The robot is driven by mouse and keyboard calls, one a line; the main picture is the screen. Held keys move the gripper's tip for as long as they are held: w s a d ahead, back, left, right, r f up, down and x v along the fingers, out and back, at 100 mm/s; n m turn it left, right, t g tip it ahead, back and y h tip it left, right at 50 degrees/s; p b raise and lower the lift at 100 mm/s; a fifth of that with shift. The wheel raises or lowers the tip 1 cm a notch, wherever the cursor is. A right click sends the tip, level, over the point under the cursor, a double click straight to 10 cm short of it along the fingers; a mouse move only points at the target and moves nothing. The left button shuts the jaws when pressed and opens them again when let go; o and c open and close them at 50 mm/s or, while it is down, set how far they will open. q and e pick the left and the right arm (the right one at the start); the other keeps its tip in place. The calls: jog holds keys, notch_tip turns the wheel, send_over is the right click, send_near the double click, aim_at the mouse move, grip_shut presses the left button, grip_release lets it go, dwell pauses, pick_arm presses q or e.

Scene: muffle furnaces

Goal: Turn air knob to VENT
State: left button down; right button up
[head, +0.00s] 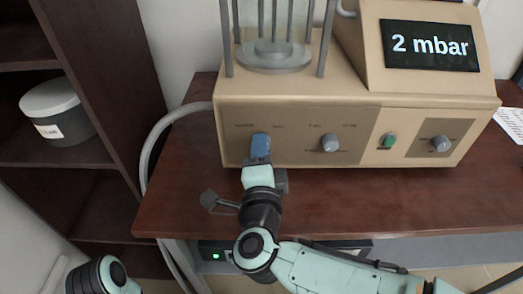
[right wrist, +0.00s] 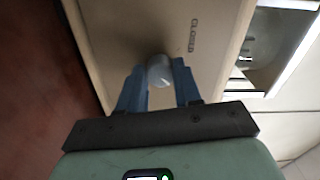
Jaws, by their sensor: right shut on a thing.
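A beige vacuum machine (head: 355,105) stands on the brown table; its screen (head: 430,46) reads "2 mbar". My right gripper (head: 260,148) is at the leftmost knob position on its front panel and hides that knob in the head view. In the right wrist view, a round pale grey knob (right wrist: 160,70) sits between the two blue fingers of my right gripper (right wrist: 158,84), which is shut on it. The word "CLOSED" (right wrist: 194,36) is printed on the panel beside this knob. No VENT label is readable. My left gripper is not in view.
Another grey knob (head: 330,142), a green button (head: 389,140) and a further grey knob (head: 441,143) are to the right on the panel. A glass chamber (head: 275,30) with metal posts stands on top. A lidded grey tub (head: 55,112) sits on the left shelf.

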jog(key=o, duration=1)
jog(key=shift+o, duration=0.2)
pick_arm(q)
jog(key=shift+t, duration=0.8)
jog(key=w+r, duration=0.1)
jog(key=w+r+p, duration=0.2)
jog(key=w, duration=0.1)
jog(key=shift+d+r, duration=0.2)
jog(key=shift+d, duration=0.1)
pick_arm(e)
jog(key=s, duration=1.3)
jog(key=shift+s, duration=0.2)
